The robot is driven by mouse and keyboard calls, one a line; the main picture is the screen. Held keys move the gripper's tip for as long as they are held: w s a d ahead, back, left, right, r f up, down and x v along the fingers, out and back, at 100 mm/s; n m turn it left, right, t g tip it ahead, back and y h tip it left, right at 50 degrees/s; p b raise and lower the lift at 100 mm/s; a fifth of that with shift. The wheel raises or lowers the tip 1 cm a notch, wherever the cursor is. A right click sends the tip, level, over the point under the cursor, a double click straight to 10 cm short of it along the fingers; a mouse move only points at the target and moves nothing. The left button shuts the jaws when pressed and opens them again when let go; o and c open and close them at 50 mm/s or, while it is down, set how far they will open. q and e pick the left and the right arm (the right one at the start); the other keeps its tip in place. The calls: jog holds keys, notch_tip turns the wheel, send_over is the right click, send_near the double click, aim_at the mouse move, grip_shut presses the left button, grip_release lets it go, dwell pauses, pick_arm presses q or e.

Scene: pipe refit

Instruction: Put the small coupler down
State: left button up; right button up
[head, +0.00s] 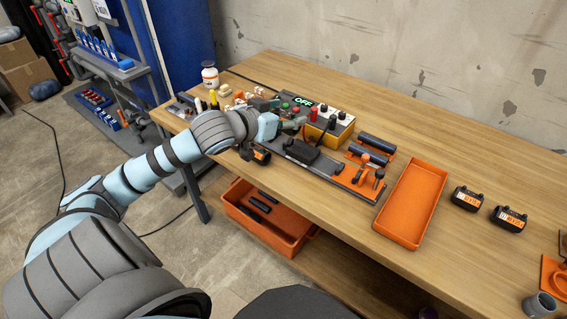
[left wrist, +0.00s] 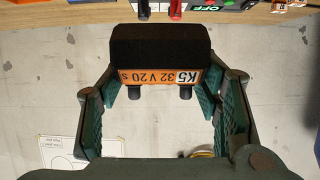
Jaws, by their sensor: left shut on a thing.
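The small coupler (left wrist: 160,48) is a black block with an orange label reading "K5 32 V20 s", upside down in the left wrist view. Two black studs stick out from its label side. My left gripper (left wrist: 160,72) is shut on it, with one green finger at each side. In the head view my left gripper (head: 291,124) is over the left half of the workbench, by the yellow box with the OFF sign. I cannot clearly make out the held coupler there. My right gripper is not in view.
Two black couplers with orange labels (head: 467,198) stand on the wooden bench (head: 395,110) at the right. An orange tray (head: 412,202) is empty beside them. A grey fixture (head: 350,180) with orange parts lies in the middle. The bench's back right is clear.

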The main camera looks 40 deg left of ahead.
pick_arm(q)
notch_tip(320, 180, down, 13)
jog(key=b, duration=0.4)
jog(key=shift+r, duration=0.2)
notch_tip(320, 180, down, 4)
jog(key=shift+r+b, duration=0.1)
jog(key=shift+b, duration=0.75)
jog(key=o, duration=1.2)
jog(key=shift+r, duration=0.1)
jog(key=p+v, duration=1)
jog(key=v, duration=0.2)
